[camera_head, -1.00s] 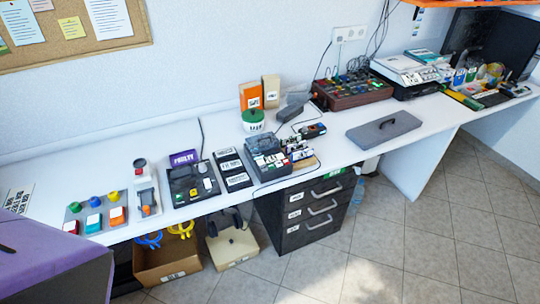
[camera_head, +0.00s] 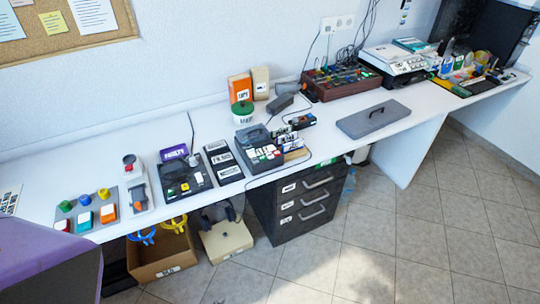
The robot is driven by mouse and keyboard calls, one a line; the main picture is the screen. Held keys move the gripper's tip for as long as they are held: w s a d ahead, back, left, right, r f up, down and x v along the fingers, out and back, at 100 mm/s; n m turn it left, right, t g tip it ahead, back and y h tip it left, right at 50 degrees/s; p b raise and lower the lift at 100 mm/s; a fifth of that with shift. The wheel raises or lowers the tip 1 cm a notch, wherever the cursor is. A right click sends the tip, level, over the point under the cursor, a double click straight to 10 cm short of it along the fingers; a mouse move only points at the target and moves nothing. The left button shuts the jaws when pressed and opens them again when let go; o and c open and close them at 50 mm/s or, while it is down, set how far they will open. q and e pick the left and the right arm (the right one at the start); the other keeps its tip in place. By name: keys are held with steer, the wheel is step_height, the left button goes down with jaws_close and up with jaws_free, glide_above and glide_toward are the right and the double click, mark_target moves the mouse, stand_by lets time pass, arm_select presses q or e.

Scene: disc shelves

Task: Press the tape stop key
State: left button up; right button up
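A dark desktop device with a raised lid and rows of white, red and green keys (camera_head: 262,152) stands mid-desk. A second flat black device with a few yellow and white keys (camera_head: 185,181) lies to its left. Either could be the tape machine; the key labels are too small to read, so I cannot tell which key is stop. A grey panel with coloured push buttons (camera_head: 88,211) lies at the desk's left end. Neither of my grippers is in view.
The long white desk (camera_head: 330,150) runs along the wall. Black label boxes (camera_head: 224,163) sit between the two devices. A grey case (camera_head: 373,119) lies to the right. Drawers (camera_head: 305,200) and open boxes (camera_head: 160,258) stand below. A purple surface (camera_head: 45,250) fills the lower left. Tiled floor in front is free.

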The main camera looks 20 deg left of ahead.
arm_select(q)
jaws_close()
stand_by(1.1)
